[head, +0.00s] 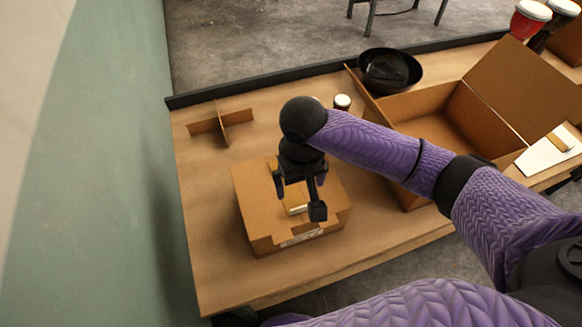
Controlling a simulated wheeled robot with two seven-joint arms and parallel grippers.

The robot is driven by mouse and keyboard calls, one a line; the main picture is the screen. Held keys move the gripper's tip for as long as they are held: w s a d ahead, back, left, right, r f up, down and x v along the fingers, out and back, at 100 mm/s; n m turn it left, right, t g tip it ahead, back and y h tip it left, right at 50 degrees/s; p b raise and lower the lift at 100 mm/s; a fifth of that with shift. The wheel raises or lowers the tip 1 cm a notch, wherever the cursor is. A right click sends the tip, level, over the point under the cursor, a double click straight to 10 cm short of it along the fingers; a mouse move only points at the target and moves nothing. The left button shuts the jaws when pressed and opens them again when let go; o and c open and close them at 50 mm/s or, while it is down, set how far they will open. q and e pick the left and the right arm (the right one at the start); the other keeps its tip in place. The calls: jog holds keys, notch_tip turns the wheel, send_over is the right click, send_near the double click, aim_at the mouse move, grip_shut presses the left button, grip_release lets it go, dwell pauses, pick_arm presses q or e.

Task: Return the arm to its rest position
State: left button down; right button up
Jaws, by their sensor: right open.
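My right arm, in a purple sleeve, reaches in from the right side of the head view. Its black gripper (300,200) points down over a small cardboard box (262,222) on the table. The gripper is open. A small pale piece (297,210) shows by the fingers on top of the box; I cannot tell whether the fingers touch it. Another purple-sleeved part of mine crosses the bottom edge. My left gripper is not in view.
The wooden table (200,160) has a dark raised back edge. A cardboard divider (222,124) stands at the back left. A large open box (450,120), a black bowl (388,70) and a small white-topped drum (342,102) stand behind the arm. A green wall (110,170) is at left.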

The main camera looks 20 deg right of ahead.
jog(key=s+a+f+n+t+y, duration=0.2)
jog(key=s+a+n+y, duration=0.1)
jog(key=s+a, duration=0.3)
jog(key=s+d+m+t+h, duration=0.1)
jog(key=s+d+m+h, duration=0.15)
jog(key=s+d, duration=0.7)
notch_tip(320, 180, down, 25)
jog(key=s+n+g+b, duration=0.1)
jog(key=s+b, duration=0.1)
jog(key=b, duration=0.4)
pick_arm(q)
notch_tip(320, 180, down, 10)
jog(key=b, duration=0.3)
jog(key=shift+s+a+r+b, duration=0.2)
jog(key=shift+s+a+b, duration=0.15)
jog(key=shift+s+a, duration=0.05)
pick_arm(e)
jog(key=s+d+f+g, duration=0.1)
jog(key=s+d+f, duration=0.2)
jog(key=s+f, duration=1)
jog(key=shift+s+f+n+h, duration=0.15)
jog(key=shift+f+n+h, duration=0.2)
jog(key=shift+f, duration=0.3)
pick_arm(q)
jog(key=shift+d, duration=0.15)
